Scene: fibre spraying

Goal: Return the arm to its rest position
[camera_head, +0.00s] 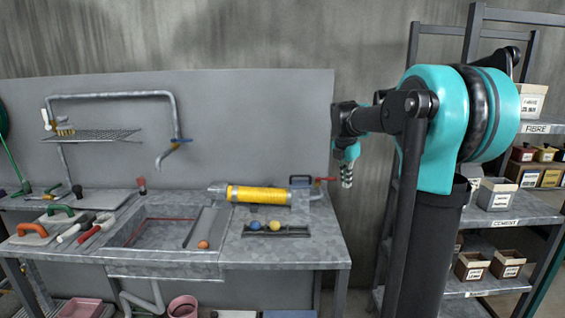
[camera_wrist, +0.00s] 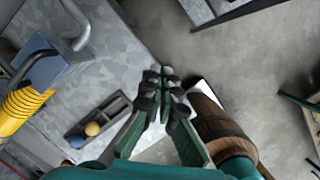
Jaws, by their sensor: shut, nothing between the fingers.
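My gripper (camera_head: 346,172) hangs from my teal and black arm, pointing down, to the right of the metal workbench (camera_head: 325,232) in the head view. In the wrist view my gripper (camera_wrist: 165,82) has its green fingers brought together at the tips, with nothing between them. It is beyond the bench's right edge, over the floor side. My arm is folded, with its elbow high on the right of the head view.
The bench carries a yellow coiled cylinder (camera_head: 258,195) and a tray (camera_head: 302,233) with a yellow and a blue ball. A wooden barrel (camera_wrist: 218,128) stands on the floor. Shelves (camera_head: 535,214) with labelled boxes stand at right, close to my arm.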

